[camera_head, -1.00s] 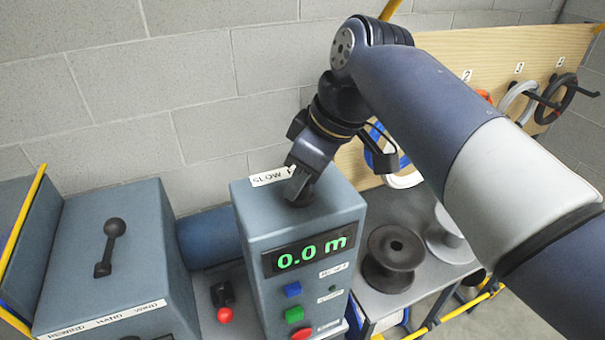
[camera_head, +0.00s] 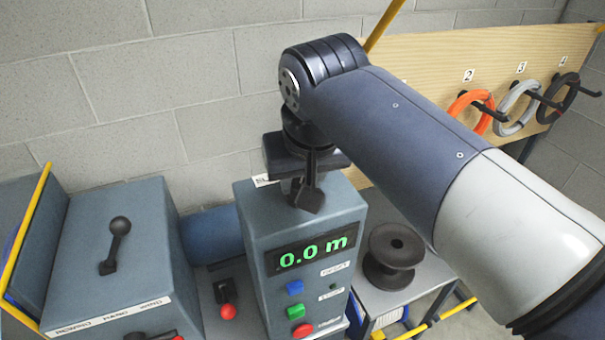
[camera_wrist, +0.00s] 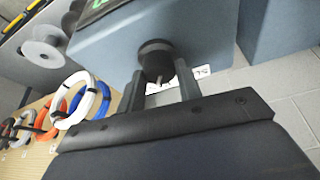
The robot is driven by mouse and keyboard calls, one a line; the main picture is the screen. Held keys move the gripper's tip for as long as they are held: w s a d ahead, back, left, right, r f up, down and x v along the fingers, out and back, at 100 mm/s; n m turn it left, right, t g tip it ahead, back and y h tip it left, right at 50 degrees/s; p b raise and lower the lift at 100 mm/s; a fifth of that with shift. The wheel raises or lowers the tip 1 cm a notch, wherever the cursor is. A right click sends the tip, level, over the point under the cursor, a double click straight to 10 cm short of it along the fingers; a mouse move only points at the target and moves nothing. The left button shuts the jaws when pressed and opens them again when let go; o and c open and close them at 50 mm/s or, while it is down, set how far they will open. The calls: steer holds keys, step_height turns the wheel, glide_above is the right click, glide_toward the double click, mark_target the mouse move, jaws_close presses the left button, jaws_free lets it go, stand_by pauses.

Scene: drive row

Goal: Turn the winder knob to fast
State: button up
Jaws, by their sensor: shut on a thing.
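The winder control box (camera_head: 300,226) is a blue-grey box with a green 0.0 m display (camera_head: 309,254) on its front. Its black round knob (camera_wrist: 156,58) is on the box's top and shows in the wrist view. My gripper (camera_head: 308,197) is above the box top, pointing down, and it also shows in the wrist view (camera_wrist: 166,82) with its two fingers on either side of the knob. It is shut on the knob. A white speed label (camera_wrist: 198,77) lies beside the knob, mostly hidden by a finger; only part of its lettering shows.
A grey box with a black lever (camera_head: 115,245) stands to the left. A small red-knobbed lever (camera_head: 228,311) sits between the boxes. A dark spool (camera_head: 395,252) stands on the right. Coils hang on a wooden board (camera_head: 440,70) behind my arm.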

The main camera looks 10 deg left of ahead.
steer(key=shift+m+h, duration=0.3)
steer(key=shift+m, duration=0.3)
steer(key=o, duration=1)
steer(key=shift+c, duration=0.2)
steer(key=shift+r, duration=0.1)
steer(key=v, duration=1)
steer(key=shift+s+r, duration=0.15)
steer(key=shift+r, duration=0.1)
